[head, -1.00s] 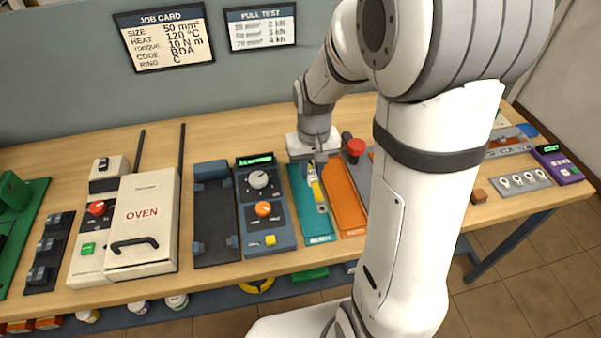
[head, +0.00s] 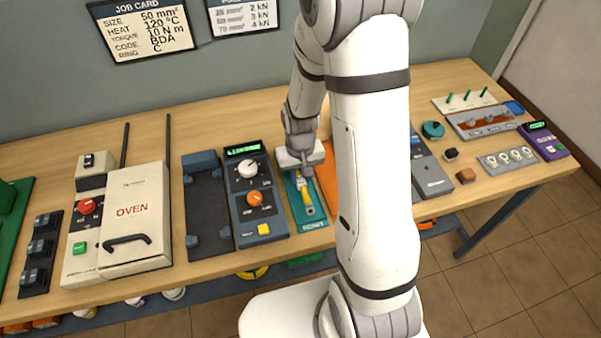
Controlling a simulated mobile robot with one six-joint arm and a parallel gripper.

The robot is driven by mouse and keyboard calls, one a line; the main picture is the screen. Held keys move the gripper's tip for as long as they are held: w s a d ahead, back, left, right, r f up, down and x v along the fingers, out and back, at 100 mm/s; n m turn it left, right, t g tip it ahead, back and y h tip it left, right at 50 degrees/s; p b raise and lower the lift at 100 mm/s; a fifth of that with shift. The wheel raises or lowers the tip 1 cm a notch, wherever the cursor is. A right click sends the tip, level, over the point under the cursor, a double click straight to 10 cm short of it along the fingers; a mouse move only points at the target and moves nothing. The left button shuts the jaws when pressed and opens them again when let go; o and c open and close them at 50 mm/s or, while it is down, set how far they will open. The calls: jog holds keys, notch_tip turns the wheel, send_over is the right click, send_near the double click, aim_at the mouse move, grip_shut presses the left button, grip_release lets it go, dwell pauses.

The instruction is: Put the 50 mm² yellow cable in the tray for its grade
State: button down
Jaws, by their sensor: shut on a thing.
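My gripper (head: 303,172) is shut on the yellow cable (head: 304,194), which has a grey metal lug at its near end. The cable lies along the length of the teal tray (head: 318,222), over or in it; I cannot tell whether it touches the bottom. The gripper covers the cable's far end. The teal tray has a label on its front edge, too small to read surely. An orange tray (head: 327,178) is just right of it, mostly hidden by my arm.
A device with dials (head: 260,198) stands close left of the teal tray, then a dark rack (head: 207,210) and the white oven (head: 135,215). The job card (head: 142,30) on the wall reads 50 mm². Grey and purple devices sit on the right.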

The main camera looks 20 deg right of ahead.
aim_at(300, 178)
jog(key=shift+f+b, duration=0.6)
jog(key=shift+b, duration=0.1)
jog(key=c, duration=1.3)
grip_release()
jog(key=shift+o, duration=0.2)
jog(key=shift+r+p, duration=0.55)
notch_tip(300, 178, up, 11)
jog(key=s+r+t, duration=0.3)
jog(key=s+r, duration=0.9)
jog(key=s, duration=0.2)
jog(key=shift+s+d+b, duration=0.15)
jog(key=shift+s+b, duration=0.15)
